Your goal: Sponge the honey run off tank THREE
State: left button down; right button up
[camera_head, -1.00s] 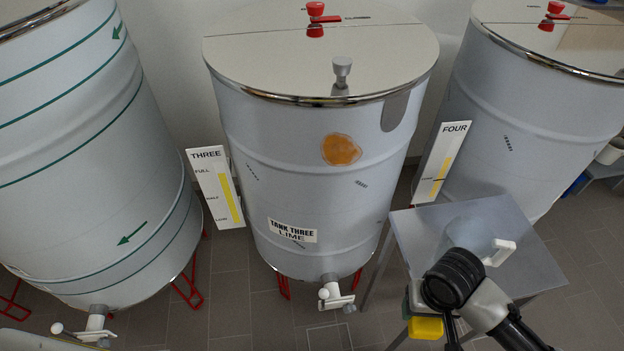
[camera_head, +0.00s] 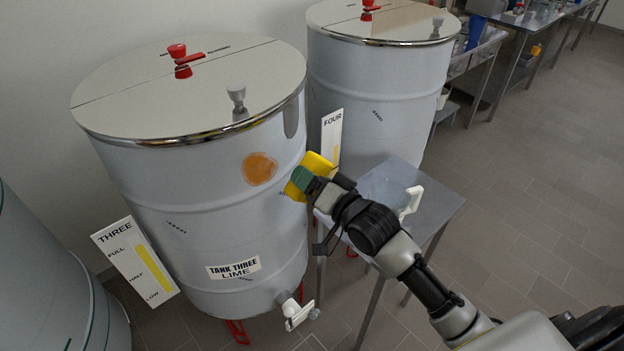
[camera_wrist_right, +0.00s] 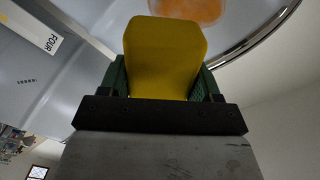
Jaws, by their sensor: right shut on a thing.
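Tank THREE (camera_head: 195,215) is a pale steel drum with a label reading TANK THREE LIME (camera_head: 233,268). An orange-brown honey patch (camera_head: 259,169) is on its upper wall, facing me; part of the patch also shows at the top of the right wrist view (camera_wrist_right: 195,8). My right gripper (camera_head: 304,180) is shut on a yellow sponge (camera_head: 318,164), which fills the space between the green fingers in the right wrist view (camera_wrist_right: 165,58). The sponge is to the right of the honey patch and apart from it. My left gripper is not in view.
A THREE level gauge (camera_head: 135,262) stands at the left. Open floor lies at the right.

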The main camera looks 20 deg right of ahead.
aim_at(279, 154)
jog(key=shift+w+a+r, duration=0.15)
jog(key=shift+w+a, duration=0.05)
jog(key=shift+w, duration=0.2)
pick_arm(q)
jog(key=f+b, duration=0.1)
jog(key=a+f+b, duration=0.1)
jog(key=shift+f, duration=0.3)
pick_arm(e)
jog(key=x, duration=0.5)
pick_arm(q)
jog(key=shift+b, duration=0.3)
pick_arm(e)
jog(key=shift+w+a, duration=0.25)
jog(key=shift+w, duration=0.45)
jog(key=shift+r, duration=0.1)
